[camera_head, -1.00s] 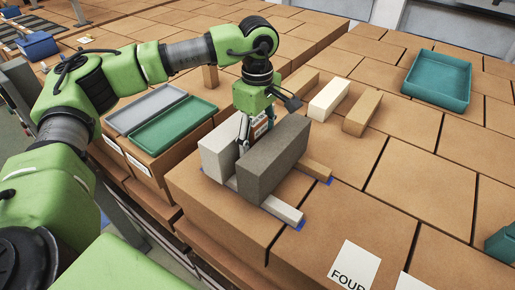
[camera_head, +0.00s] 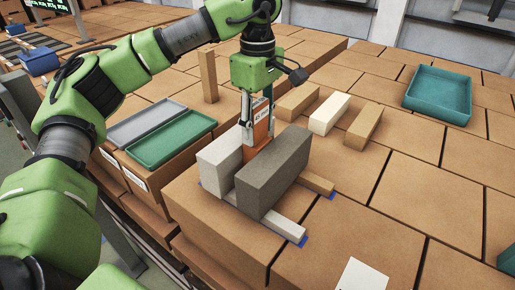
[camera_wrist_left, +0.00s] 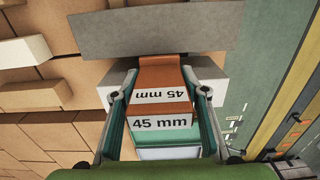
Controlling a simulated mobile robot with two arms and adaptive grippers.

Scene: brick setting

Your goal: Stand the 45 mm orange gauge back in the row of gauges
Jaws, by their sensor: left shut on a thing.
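The orange gauge (camera_head: 257,136) is upright in my left gripper (camera_head: 259,120), shut on its upper part. In the left wrist view its "45 mm" labels face the camera, and the gauge (camera_wrist_left: 160,75) sits between the two fingers (camera_wrist_left: 160,112). Its lower end is hidden between a light grey block (camera_head: 219,160) and a dark grey block (camera_head: 274,170). I cannot tell whether it touches them or what is under it. No row of gauges can be made out for certain. My right gripper is not in view.
Pale strips (camera_head: 286,228) lie under the grey blocks. Tan and white blocks (camera_head: 330,113) lie to the right; a tan block (camera_head: 208,77) stands behind. A grey tray (camera_head: 145,118) and green tray (camera_head: 172,138) are left. A teal bin (camera_head: 440,85) is far right.

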